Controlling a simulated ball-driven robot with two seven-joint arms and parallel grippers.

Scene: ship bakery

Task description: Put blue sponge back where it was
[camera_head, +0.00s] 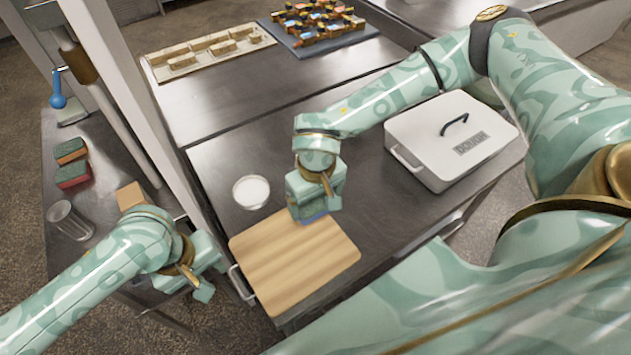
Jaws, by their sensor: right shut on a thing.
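My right gripper (318,208) is shut on the blue sponge (315,218), above the back right edge of the wooden cutting board (290,265). Only a thin blue strip of the sponge shows below the fingers; the rest is hidden, and I cannot tell whether it touches the board. My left gripper (205,280) is at the left, near the board's left side and the counter edge. Its fingers are seen at an angle that does not show whether they are open.
A white bowl (251,191) stands behind the board. A white lidded box (452,138) is at right. The left side table holds a green-topped sponge (70,149), a red-and-green sponge (73,174) and a glass (70,220). Trays lie at the back.

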